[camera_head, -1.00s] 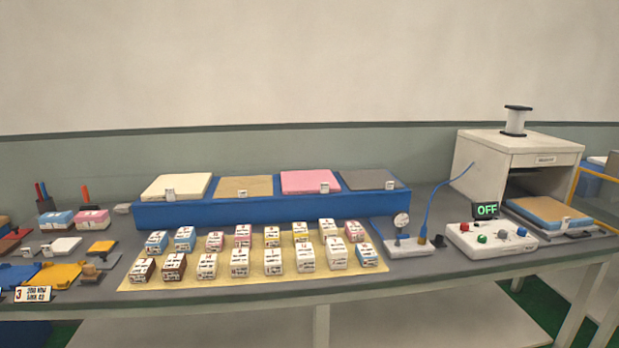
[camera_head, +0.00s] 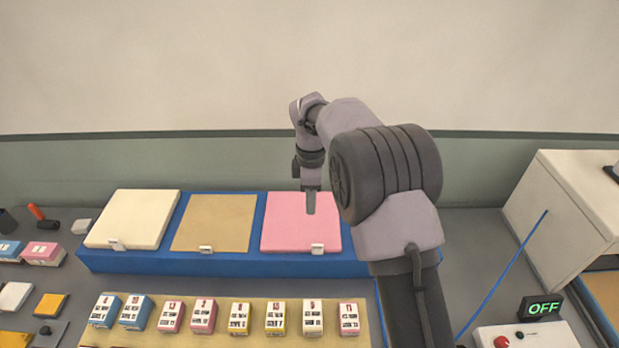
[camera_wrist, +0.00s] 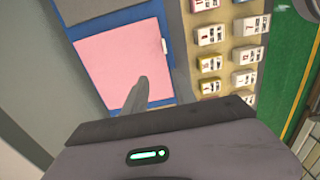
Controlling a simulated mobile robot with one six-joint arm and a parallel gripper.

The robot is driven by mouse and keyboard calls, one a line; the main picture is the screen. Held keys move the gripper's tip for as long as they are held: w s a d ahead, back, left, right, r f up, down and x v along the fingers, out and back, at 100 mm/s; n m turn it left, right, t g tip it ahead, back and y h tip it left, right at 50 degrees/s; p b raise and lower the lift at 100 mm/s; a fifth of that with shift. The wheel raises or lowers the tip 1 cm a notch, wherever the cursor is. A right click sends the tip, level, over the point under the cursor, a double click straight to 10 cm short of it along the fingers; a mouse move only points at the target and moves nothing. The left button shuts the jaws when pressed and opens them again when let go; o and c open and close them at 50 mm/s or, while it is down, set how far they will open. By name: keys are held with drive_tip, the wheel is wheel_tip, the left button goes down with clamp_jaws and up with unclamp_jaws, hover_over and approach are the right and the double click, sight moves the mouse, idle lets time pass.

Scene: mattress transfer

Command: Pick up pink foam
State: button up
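The pink foam (camera_head: 290,225) is a flat square slab lying on the blue stand, third from the left, with a small white tag at its front edge. It also fills much of the upper left of the wrist view (camera_wrist: 115,60). My gripper (camera_head: 310,208) points down over the foam's upper middle in the head view. In the wrist view a grey fingertip (camera_wrist: 143,82) overlaps the foam's lower right part. I see nothing held, and the foam lies flat. The height gap is unclear.
Small labelled boxes stand on a yellow mat (camera_head: 255,338) in front. A white cabinet (camera_head: 563,205) is at the right.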

wheel_tip(320, 180, down, 6)
drive_tip(key=s+b, duration=0.1)
drive_tip(key=s, duration=0.1)
hover_over(313, 245)
drive_tip(key=a, duration=0.1)
drive_tip(key=f, duration=0.4)
drive_tip(key=f+b, duration=0.1)
drive_tip(key=shift+w+f, duration=0.25)
drive_tip(key=shift+f, duration=0.15)
drive_tip(key=f, duration=0.3)
drive_tip(key=d+f, duration=0.1)
drive_tip(key=f, duration=0.1)
drive_tip(key=shift+s+f, duration=0.15)
drive_tip(key=shift+f, duration=0.1)
drive_tip(key=shift+s+r, duration=0.1)
drive_tip(key=shift+c, duration=0.2)
clamp_jaws()
